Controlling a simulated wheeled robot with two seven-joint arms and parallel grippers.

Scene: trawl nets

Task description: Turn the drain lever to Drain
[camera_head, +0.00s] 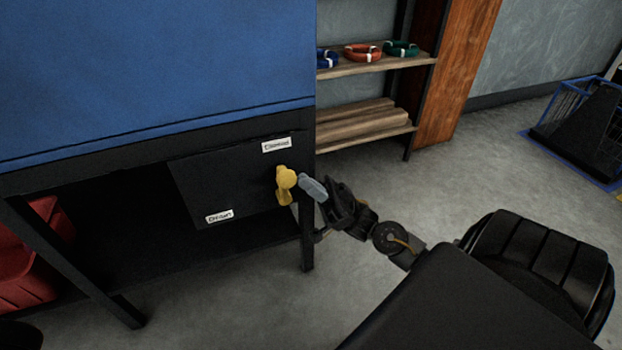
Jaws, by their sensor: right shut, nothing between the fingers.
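The yellow drain lever (285,183) is at the right end of a dark panel (225,185) under the blue tank. A white label reading like "Closed" (277,145) is above it, and a label reading like "Drain" (219,216) is at the panel's lower left. The lever's lower part points down, toward neither label clearly. My right gripper (312,188) is shut and empty, its grey fingertips just right of the lever's knob. I cannot tell whether they touch it. My left gripper is not in view.
The blue tank (150,70) stands on a dark frame with a leg (307,240) close to my right gripper. Red crates (25,265) sit under it at the left. A wooden shelf (375,65) with coiled ropes stands behind. The floor at the right is clear up to a blue wire cage (560,110).

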